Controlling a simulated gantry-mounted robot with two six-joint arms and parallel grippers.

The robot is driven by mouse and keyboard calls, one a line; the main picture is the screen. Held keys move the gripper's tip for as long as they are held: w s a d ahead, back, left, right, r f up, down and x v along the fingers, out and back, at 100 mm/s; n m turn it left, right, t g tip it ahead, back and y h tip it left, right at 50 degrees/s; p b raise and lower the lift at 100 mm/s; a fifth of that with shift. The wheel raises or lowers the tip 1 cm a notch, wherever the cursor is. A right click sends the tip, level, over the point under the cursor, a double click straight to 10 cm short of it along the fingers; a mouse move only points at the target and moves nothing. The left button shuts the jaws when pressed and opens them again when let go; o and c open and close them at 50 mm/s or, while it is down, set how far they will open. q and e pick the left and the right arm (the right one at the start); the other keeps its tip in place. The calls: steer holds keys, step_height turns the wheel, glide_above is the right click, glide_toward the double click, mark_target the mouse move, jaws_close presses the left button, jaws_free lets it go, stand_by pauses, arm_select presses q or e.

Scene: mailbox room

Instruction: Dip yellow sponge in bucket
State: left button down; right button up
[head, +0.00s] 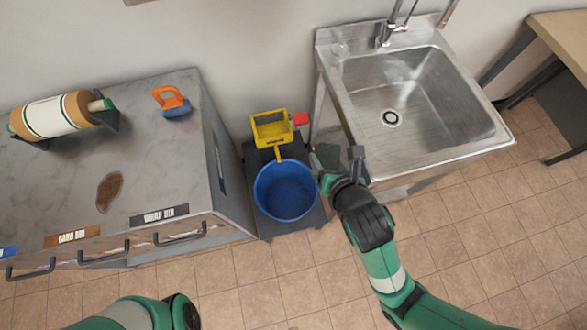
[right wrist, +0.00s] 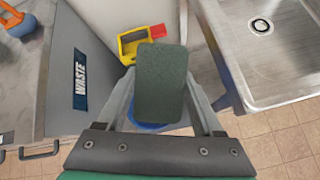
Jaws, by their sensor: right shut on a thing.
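My right gripper (head: 341,160) is shut on a flat rectangular sponge (head: 326,156). In the right wrist view the sponge (right wrist: 161,84) shows a dark green face between the fingers; no yellow side shows. The blue bucket (head: 286,190) stands on a dark cart between the cabinet and the sink. The held sponge is up and to the right of the bucket's opening in the head view, apart from its rim. In the right wrist view the bucket (right wrist: 150,127) is mostly hidden behind the sponge and gripper. My left arm shows at the bottom left, but its fingers are out of frame.
A yellow wringer (head: 272,128) with a red part (head: 300,119) is behind the bucket. The steel sink (head: 405,95) is to the right. The marble-topped cabinet (head: 150,135) on the left bears an orange-handled blue brush (head: 172,102) and a paper roll (head: 55,115).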

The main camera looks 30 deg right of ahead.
stand_by(0.3)
step_height(320, 180, down, 33)
steer(key=b, duration=1.7)
steer(key=shift+r, duration=0.2)
stand_by(0.5)
stand_by(2.0)
step_height(320, 180, up, 4)
steer(key=p, duration=0.5)
stand_by(1.1)
